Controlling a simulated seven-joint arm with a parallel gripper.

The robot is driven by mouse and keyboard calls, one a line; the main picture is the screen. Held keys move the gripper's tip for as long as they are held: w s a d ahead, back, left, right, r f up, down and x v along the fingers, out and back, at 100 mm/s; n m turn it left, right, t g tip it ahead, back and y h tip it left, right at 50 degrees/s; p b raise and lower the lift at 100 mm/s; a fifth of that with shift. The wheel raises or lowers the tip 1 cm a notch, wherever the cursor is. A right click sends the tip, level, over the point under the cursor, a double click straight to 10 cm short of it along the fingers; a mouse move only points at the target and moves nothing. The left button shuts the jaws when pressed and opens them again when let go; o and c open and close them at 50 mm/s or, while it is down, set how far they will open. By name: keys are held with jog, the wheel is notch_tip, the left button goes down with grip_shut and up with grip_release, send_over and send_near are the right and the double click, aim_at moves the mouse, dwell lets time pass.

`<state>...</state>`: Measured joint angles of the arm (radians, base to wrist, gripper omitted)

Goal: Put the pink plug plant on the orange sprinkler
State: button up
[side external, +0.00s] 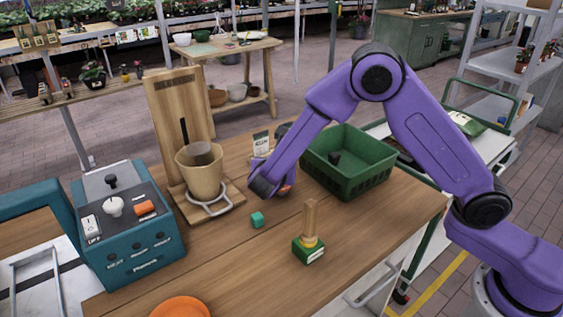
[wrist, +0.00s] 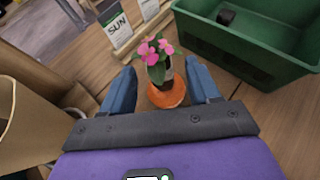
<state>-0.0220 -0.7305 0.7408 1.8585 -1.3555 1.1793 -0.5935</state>
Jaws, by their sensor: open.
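The pink plug plant (wrist: 155,50) has pink flowers and green leaves and is upright in the wrist view. The orange sprinkler (wrist: 167,95) appears as a round orange piece right at the plant's foot. The plant appears to stand on it, but I cannot tell for certain whether they touch. My gripper (wrist: 162,86) is open, with one blue finger on each side of the orange piece and a gap on both sides.
A green crate (side external: 345,185) with a dark item inside is close behind. A wooden stand with a beige pot (side external: 200,170) is on the left. Seed packets (wrist: 120,28) stand behind.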

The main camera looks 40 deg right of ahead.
jog(key=v, duration=0.7)
jog(key=s+d+r+m+g+y, duration=0.1)
jog(key=s+d+m+g+y, duration=0.2)
jog(key=s, duration=0.8)
jog(key=s+d+m+g+y, duration=0.3)
jog(key=s+d+m, duration=0.2)
jog(key=s, duration=0.6)
jog(key=s+d+r+m+g+y, duration=0.1)
jog(key=s+d+m+g+y, duration=0.2)
jog(key=s+m, duration=0.3)
jog(key=s+d, duration=0.1)
jog(key=s, duration=0.3)
jog(key=shift+s+d+r+y, duration=0.3)
jog(key=shift+s, duration=0.1)
